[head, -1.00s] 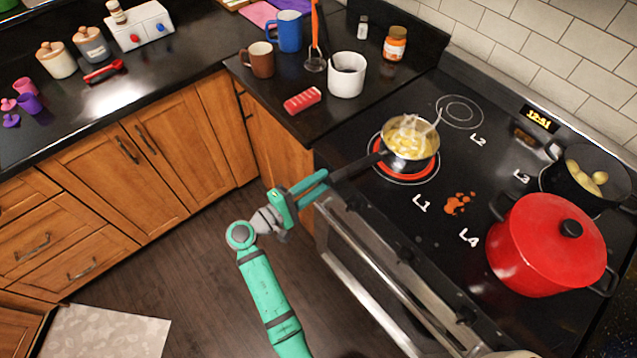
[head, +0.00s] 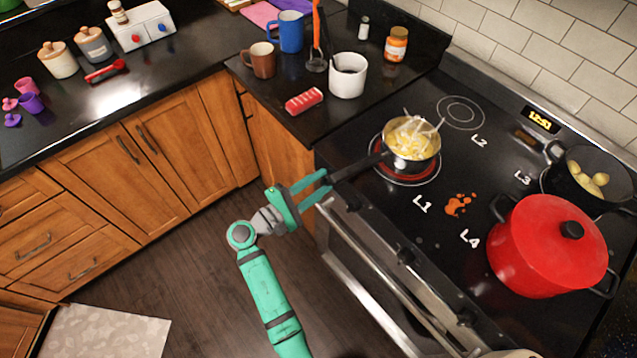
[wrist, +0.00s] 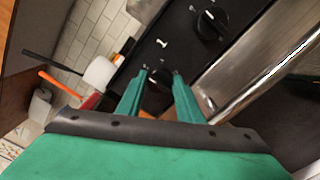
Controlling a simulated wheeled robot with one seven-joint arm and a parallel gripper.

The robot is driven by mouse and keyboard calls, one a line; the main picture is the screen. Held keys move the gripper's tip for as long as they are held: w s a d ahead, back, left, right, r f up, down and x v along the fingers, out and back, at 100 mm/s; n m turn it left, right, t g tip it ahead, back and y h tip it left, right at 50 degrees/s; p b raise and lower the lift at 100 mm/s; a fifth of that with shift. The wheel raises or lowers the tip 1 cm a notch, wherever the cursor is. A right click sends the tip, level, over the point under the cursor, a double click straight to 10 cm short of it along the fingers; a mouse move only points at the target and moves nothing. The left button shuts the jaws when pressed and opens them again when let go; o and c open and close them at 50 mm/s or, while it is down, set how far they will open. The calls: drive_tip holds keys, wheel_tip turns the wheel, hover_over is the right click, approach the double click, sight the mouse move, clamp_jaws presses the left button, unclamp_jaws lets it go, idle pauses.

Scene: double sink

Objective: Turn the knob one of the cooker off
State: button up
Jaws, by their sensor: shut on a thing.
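In the wrist view, knob one (wrist: 158,82) is a dark round knob on the black front panel, below a white mark. My gripper (wrist: 160,75) has its two green fingers around it, shut on it. The fingers hide part of the knob. In the head view, my gripper (head: 326,184) is at the left end of the cooker's front, and the knob is hidden there. The L1 burner (head: 405,181) glows dull dark red under a pan of food (head: 410,165).
A second knob (wrist: 210,22) sits farther along the panel. The oven's rail handle (head: 375,285) runs below. A red pot (head: 545,250) and a dark pan (head: 585,190) stand on the hob.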

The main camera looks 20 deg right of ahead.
drive_tip(key=o, duration=1.1)
drive_tip(key=shift+c, duration=0.2)
drive_tip(key=v, duration=1.1)
drive_tip(key=shift+w, duration=0.1)
